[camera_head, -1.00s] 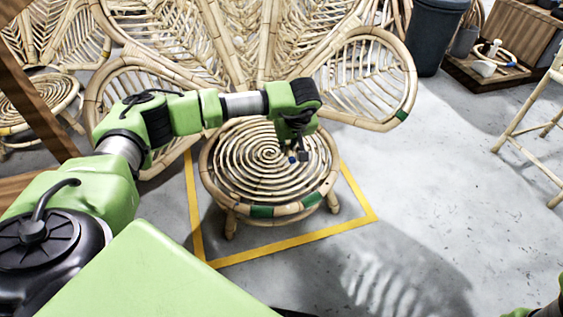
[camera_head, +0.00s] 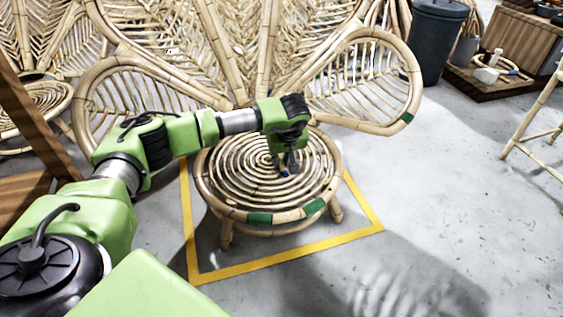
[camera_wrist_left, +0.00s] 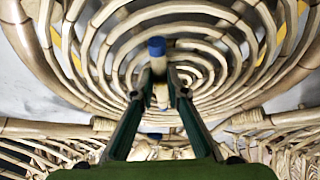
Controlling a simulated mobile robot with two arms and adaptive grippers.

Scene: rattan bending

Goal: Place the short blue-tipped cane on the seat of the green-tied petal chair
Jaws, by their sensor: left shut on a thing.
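The green-tied petal chair has a round spiral rattan seat (camera_head: 235,185) with green bands (camera_head: 260,218) on its front rim. My left gripper (camera_head: 287,170) is over the right part of the seat. In the left wrist view, my left gripper (camera_wrist_left: 160,88) is shut on the short blue-tipped cane (camera_wrist_left: 158,67), one blue tip pointing up the picture, with another blue end below between the fingers. The cane is over the seat spiral (camera_wrist_left: 215,75); I cannot tell whether it touches. My right gripper is not in view.
Yellow floor tape (camera_head: 300,258) frames the chair. The petal back (camera_head: 365,85) rises behind the seat. Another rattan chair (camera_head: 40,100) stands at the left, and a dark bin (camera_head: 437,40) at the back right.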

